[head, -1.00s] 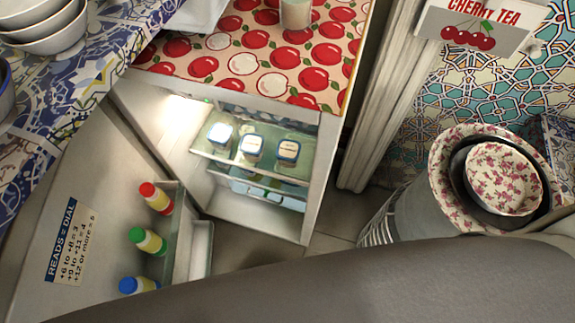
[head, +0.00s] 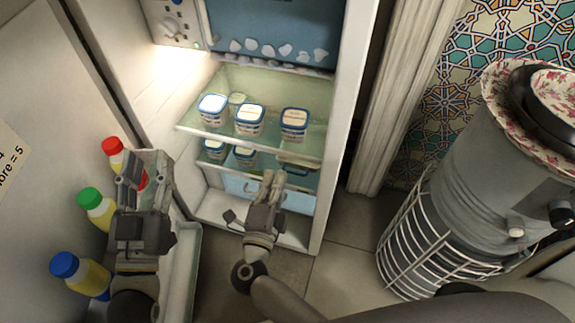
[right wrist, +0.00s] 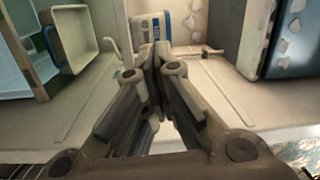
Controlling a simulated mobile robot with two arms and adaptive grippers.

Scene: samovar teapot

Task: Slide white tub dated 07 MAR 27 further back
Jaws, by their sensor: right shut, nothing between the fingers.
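Three white tubs with blue rims stand on the fridge's upper glass shelf: a left one (head: 213,109), a middle one (head: 250,119) and a right one (head: 294,124). Further tubs (head: 245,156) stand on the shelf below. The dates are too small to read, so I cannot tell which is 07 MAR 27. My right gripper (head: 273,178) is shut and empty, in front of the lower shelf and touching no tub. In the right wrist view its fingertips (right wrist: 158,52) meet near a blue-and-white tub (right wrist: 151,28). My left gripper (head: 144,168) looks open and empty, beside the door bottles.
The open fridge door at left holds bottles with red, green and blue caps (head: 64,264). The upper shelf (head: 272,144) has a bare front edge. The fridge's right wall (head: 345,130) bounds the opening. A wire-caged grey cylinder (head: 435,200) stands at right.

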